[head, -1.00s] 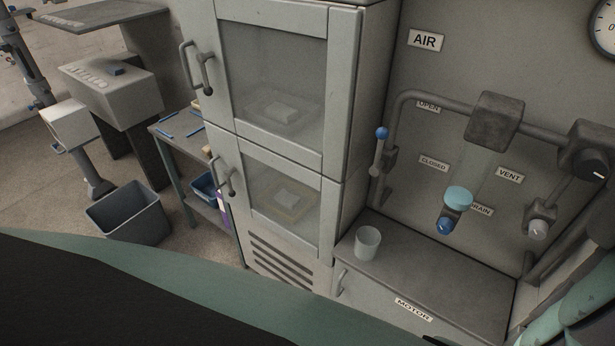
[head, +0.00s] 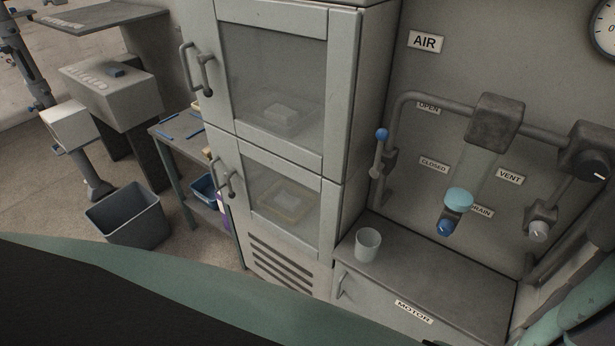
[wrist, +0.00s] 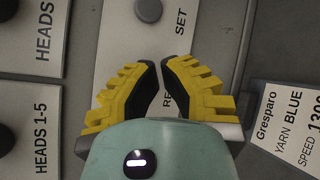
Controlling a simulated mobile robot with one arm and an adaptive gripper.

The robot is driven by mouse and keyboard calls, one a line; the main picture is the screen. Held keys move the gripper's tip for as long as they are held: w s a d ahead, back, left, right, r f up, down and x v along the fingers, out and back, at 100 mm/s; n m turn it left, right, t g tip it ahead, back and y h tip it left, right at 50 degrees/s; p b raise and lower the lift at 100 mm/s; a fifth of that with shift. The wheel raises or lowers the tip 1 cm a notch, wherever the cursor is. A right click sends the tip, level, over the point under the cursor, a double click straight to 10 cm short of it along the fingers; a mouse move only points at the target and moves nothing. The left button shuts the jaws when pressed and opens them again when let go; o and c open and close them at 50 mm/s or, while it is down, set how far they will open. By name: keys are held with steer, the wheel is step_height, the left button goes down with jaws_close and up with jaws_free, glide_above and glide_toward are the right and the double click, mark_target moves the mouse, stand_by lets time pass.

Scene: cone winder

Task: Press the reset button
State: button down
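The reset button itself does not show clearly. In the wrist view a pale plate (wrist: 114,38) carries the letters "SET" near the top and "RE" lower down, partly covered by my gripper (wrist: 160,62). A round grey knob or button (wrist: 148,10) is at the top edge of this plate, beside "SET". My gripper's yellow fingers with black pads come nearly together in front of the plate, with a narrow gap and nothing between them. Whether the fingertips touch the panel cannot be told. The head view does not show the gripper.
The wrist view shows labels "HEADS" (wrist: 44,32) and "HEADS 1-5" (wrist: 40,130) with dark knobs, and a yarn card (wrist: 290,125). The head view shows a cabinet (head: 335,110), a white cup (head: 367,244), valve pipes (head: 440,98) and a bin (head: 128,216).

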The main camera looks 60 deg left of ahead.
steer(key=s, duration=0.1)
steer(key=s+d, duration=0.1)
steer(key=s, duration=0.2)
steer(key=shift+s+d, duration=0.35)
stand_by(0.8)
